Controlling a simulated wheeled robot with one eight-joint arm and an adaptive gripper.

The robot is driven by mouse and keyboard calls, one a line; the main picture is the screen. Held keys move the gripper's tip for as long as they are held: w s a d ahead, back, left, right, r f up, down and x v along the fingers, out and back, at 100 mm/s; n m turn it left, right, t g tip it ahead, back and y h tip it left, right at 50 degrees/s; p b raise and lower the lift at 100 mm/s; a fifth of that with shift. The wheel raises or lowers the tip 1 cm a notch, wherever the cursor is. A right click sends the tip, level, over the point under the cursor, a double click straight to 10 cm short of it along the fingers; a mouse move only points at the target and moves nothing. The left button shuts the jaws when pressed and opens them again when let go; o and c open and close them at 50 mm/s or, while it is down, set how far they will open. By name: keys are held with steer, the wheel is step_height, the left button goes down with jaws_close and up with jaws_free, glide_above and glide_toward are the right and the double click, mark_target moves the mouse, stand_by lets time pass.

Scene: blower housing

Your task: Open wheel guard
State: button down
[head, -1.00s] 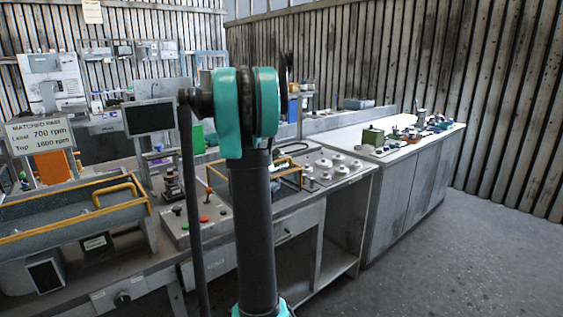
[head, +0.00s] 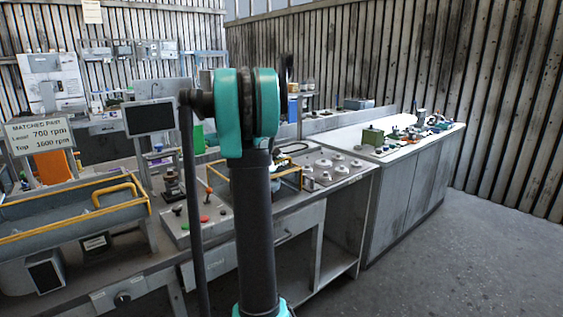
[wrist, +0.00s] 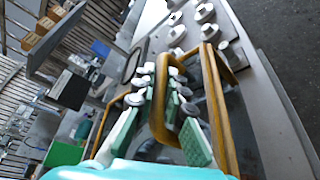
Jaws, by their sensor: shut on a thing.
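A yellow-edged guard with see-through panels (head: 291,182) stands on the bench behind my arm in the head view, partly hidden. In the wrist view its yellow frame (wrist: 217,110) runs down the right of my fingers. A looped yellow handle (wrist: 159,110) lies between the green-padded fingers of my gripper (wrist: 160,78). My gripper is shut on this handle. In the head view my gripper is hidden behind my arm.
A grey trough with yellow rails and its own yellow handle (head: 118,190) stands at the left. A panel of white knobs (head: 335,166) lies right of the guard. A dark monitor (head: 149,118) stands behind. Open floor (head: 440,255) lies at right.

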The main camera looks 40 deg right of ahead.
steer(key=w+a, duration=0.2)
steer(key=w, duration=2.6)
steer(key=shift+w+a, duration=0.2)
steer(key=shift+w, duration=0.2)
steer(key=shift+r, duration=0.1)
steer(key=c, duration=1.6)
jaws_free()
steer(key=shift+w, duration=0.1)
steer(key=v, duration=1.2)
